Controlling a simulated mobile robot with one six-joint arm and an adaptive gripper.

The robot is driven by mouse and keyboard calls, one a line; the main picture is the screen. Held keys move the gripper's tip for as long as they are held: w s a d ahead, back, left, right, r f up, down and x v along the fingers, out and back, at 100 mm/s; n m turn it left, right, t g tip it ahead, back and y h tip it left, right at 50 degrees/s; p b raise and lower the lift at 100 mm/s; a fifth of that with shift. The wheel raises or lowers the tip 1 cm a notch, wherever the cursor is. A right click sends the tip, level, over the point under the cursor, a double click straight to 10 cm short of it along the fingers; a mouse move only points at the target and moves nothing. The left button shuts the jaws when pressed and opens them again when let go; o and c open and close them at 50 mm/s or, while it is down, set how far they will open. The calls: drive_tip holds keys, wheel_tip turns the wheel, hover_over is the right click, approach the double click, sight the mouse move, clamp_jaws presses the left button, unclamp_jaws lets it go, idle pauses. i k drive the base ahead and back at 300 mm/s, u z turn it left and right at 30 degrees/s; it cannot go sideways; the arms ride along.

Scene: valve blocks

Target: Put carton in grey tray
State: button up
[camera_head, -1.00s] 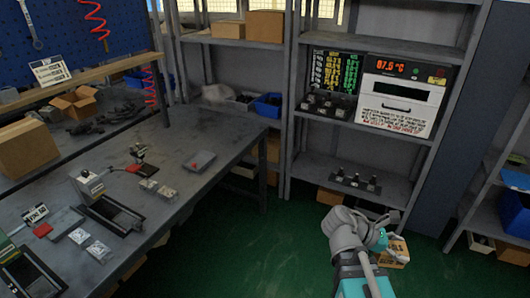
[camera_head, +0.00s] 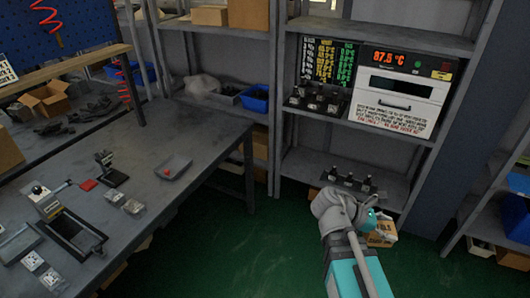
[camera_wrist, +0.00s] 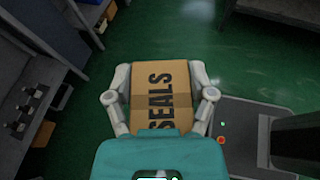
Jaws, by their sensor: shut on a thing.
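The carton (camera_wrist: 152,85) is a brown cardboard box marked "SEALS". In the wrist view my gripper (camera_wrist: 160,97) is shut on it, one finger against each side. In the head view the carton (camera_head: 384,234) shows partly behind my arm, at the lower right, with my gripper (camera_head: 376,222) at it, held over the green floor. A shallow grey tray (camera_head: 180,173) with a small red spot in it lies on the workbench to the left, well apart from the carton.
A grey shelf rack holds an oven (camera_head: 402,88) and a row of valve blocks (camera_head: 352,180). Green floor (camera_head: 240,240) is clear between bench and arm.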

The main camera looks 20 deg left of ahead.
sight(178, 165)
drive_tip(key=u, duration=0.15)
drive_tip(key=i, duration=0.65)
drive_tip(key=u, duration=0.9)
drive_tip(key=i, duration=0.95)
drive_tip(key=u, duration=0.6)
drive_tip(key=k, duration=0.9)
drive_tip(key=u, duration=0.15)
drive_tip(key=i, duration=0.35)
